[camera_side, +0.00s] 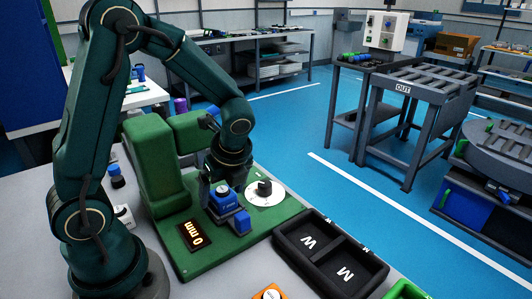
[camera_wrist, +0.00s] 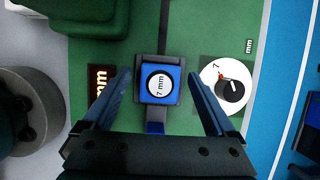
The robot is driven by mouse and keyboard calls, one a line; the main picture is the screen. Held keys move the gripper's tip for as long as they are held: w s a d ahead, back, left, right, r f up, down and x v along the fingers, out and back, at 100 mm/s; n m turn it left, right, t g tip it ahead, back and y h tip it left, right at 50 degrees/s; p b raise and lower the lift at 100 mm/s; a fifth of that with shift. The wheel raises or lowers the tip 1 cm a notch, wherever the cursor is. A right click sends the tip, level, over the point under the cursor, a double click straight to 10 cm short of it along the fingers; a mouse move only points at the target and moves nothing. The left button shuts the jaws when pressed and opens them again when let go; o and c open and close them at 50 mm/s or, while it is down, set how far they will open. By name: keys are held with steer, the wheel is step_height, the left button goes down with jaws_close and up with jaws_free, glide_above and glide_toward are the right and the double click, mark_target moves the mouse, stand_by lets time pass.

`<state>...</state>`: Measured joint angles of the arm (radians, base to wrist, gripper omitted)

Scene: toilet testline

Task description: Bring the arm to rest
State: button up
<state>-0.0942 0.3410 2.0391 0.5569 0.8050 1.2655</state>
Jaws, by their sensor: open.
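My gripper (camera_side: 221,190) points down over the green machine base in the side view. In the wrist view its two dark fingers (camera_wrist: 158,76) are spread wide, with gaps on both sides of a blue block (camera_wrist: 160,97). The block has a round white label reading "7 mm" and sits on a dark seat with a blue tab at its front. In the side view the block (camera_side: 222,197) is low between the fingers, partly hidden by them. My gripper is open and holds nothing.
The green machine (camera_side: 155,170) rises close behind and left of my gripper. A white dial (camera_side: 264,192) with a black knob is at its right. A display (camera_side: 194,236) reads "0 mm". A black two-compartment tray (camera_side: 330,258), marked W and M, stands at the front right.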

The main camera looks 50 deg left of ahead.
steer(key=v, duration=0.5)
steer(key=s+d+r+n+t+h, duration=0.4)
steer(key=d+n, duration=0.5)
steer(key=n, duration=0.9)
steer(key=s+r+t, duration=0.1)
steer(key=s+r, duration=0.1)
steer(key=s, duration=0.1)
steer(key=shift+s+r+t, duration=0.3)
steer(key=shift+s, duration=0.05)
